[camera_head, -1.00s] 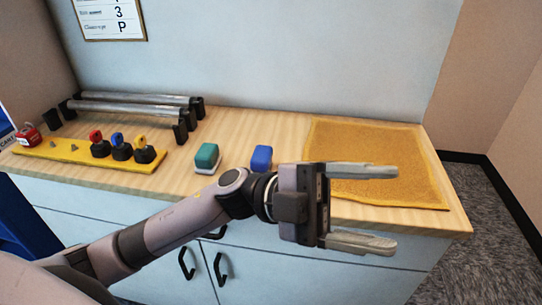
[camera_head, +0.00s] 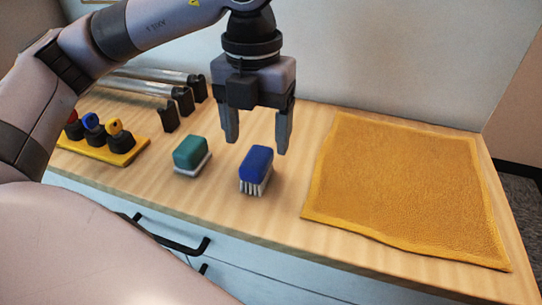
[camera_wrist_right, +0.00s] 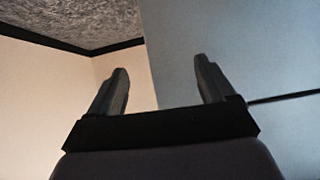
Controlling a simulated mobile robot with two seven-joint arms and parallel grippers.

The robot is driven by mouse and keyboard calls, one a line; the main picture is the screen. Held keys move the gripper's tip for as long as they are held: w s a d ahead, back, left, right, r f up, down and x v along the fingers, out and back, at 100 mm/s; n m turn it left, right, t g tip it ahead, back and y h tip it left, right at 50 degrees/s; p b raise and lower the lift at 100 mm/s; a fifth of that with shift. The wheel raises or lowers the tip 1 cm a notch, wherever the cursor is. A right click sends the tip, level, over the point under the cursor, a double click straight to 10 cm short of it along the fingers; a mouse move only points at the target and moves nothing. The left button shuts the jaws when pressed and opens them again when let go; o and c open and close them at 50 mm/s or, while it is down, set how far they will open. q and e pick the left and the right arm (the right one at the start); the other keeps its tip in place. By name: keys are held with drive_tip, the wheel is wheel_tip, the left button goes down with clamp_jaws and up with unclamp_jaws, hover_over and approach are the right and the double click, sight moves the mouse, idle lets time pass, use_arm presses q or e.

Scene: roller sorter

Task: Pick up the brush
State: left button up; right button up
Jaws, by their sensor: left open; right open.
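The brush (camera_head: 256,170) has a blue body with pale bristles under it. It rests on the wooden counter in the head view, between a green block and a yellow cloth. My left gripper (camera_head: 256,146) is open and points down, its two fingers apart, above and slightly behind the brush. Nothing is between the fingers. Whether a fingertip touches the brush cannot be told. My right gripper (camera_wrist_right: 163,85) shows in the right wrist view, open and empty, facing walls and a patch of carpet.
The green block with a pale base (camera_head: 191,156) stands left of the brush. The yellow cloth (camera_head: 410,185) lies flat to the right. A yellow rack with coloured knobs (camera_head: 118,151) and metal rollers (camera_head: 150,77) are further left. The counter's front edge is near.

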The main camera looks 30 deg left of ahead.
sight(256, 157)
use_arm(q)
drive_tip(key=shift+w+a+f, duration=0.1)
drive_tip(key=shift+w+a, duration=0.1)
drive_tip(key=shift+w, duration=0.1)
drive_tip(key=f, duration=0.6)
drive_tip(key=shift+s+f, duration=0.2)
drive_tip(key=shift+f, duration=0.1)
drive_tip(key=c, duration=1.1)
